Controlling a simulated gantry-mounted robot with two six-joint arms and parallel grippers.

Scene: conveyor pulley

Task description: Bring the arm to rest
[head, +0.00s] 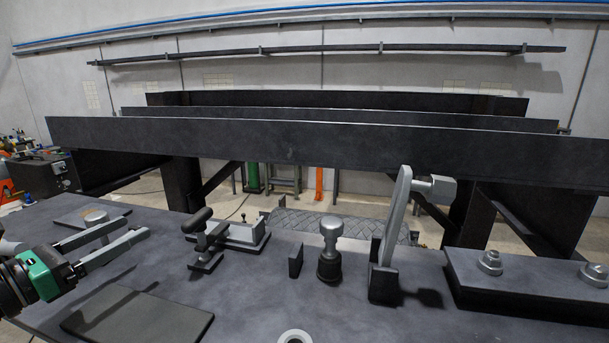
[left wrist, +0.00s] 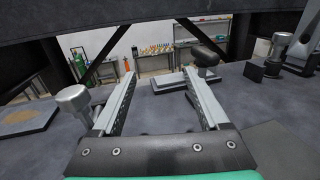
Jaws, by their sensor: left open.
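My left gripper (head: 136,227) comes in from the left edge, its two grey fingers apart with nothing between them. In the left wrist view the open fingers (left wrist: 158,78) point forward over the grey table (head: 255,295). A metal round-headed part (head: 95,216) stands just beyond the fingers, by a flat square plate (head: 75,217). It also shows left of the fingers in the left wrist view (left wrist: 72,97). A clamp with a dark handle (head: 203,222) stands to the right of the fingertips, apart from them. My right gripper is not in view.
A round-headed metal part (head: 331,232) stands in a black holder at table centre. A tall grey lever (head: 394,225) and a bolted dark block (head: 540,280) are to the right. A dark flat plate (head: 137,312) and a ring (head: 295,337) lie in front. Long dark beams (head: 330,140) stand behind.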

